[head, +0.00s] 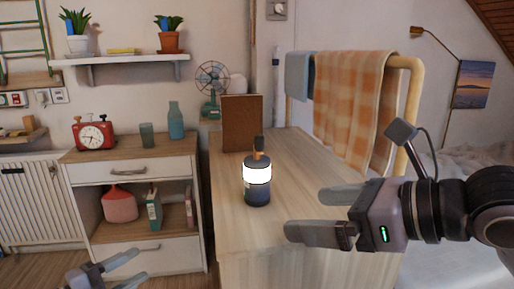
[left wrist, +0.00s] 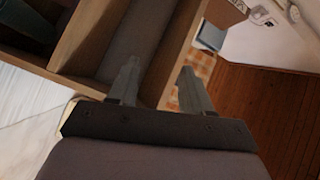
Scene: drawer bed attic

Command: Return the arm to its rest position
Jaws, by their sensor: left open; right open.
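My right arm comes in from the right in the head view. Its gripper (head: 306,213) is open and empty, over the front right part of the wooden table (head: 300,165). A small lit lantern (head: 257,185) with a dark base stands upright on that table, apart from the fingers and to their left. My left gripper (head: 140,267) is low at the bottom left, in front of the drawer cabinet (head: 115,173); most of its arm is out of view. In the left wrist view its two fingers (left wrist: 160,68) are spread with nothing between them.
A red clock (head: 93,132), a teal bottle (head: 176,120) and a cup (head: 147,135) stand on the cabinet. A brown board (head: 241,123) stands at the table's back. A rail with an orange checked towel (head: 352,105) rises behind my right gripper.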

